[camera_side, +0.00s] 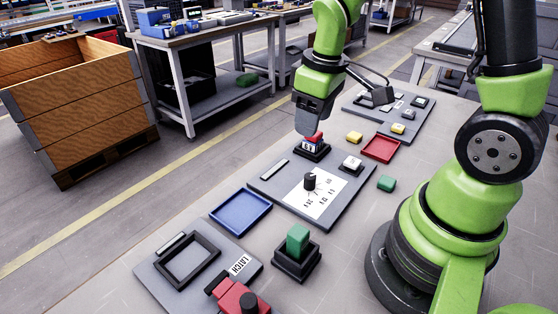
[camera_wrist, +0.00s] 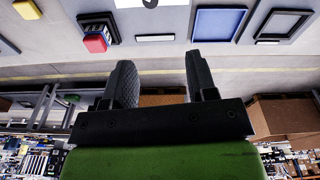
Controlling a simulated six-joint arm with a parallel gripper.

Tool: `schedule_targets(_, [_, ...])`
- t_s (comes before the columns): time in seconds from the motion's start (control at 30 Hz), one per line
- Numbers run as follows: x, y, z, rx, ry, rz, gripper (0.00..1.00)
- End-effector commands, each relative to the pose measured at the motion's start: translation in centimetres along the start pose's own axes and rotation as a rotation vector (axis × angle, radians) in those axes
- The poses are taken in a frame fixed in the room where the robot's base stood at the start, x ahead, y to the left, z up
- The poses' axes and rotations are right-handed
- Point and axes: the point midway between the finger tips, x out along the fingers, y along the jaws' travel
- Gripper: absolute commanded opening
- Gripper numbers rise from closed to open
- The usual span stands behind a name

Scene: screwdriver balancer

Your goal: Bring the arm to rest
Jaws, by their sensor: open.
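My gripper (camera_side: 312,116) hangs from the arm over the far side of the table in the side view. In the wrist view its two dark fingers stand apart, with nothing between the fingertips (camera_wrist: 158,72). A red and blue block (camera_side: 313,139) sits in a black square holder (camera_side: 314,152) just below the gripper in the side view. In the wrist view the red part (camera_wrist: 95,43) lies left of the fingers, outside the gap. The side view does not clearly show the gap between fingertips and block.
The grey table holds a dial panel (camera_side: 270,187), a blue tray (camera_side: 240,228), a red tray (camera_side: 393,149), a green block (camera_side: 298,239) upright in a black holder, and a latch panel (camera_side: 152,283). A yellow block (camera_side: 354,137) lies nearby. A wooden crate (camera_side: 95,110) stands beyond.

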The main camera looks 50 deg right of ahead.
Motion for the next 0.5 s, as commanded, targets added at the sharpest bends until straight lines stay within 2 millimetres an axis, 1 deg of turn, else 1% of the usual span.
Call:
schedule_targets(0.03, [-2.1,-0.6,0.0,0.04,0.054,0.005,0.52])
schedule_targets(0.1, [-4.7,-1.6,0.4,0.108,0.118,-0.002,0.52])
schedule_targets(0.2, [-7.9,-3.0,1.4,0.2,0.208,-0.024,0.52])
schedule_targets(0.33, [-11.4,-4.9,3.4,0.314,0.321,-0.077,0.52])
schedule_targets(0.4, [-12.8,-5.8,4.6,0.366,0.372,-0.113,0.52])
schedule_targets(0.5, [-14.1,-6.8,6.1,0.426,0.43,-0.163,0.52])
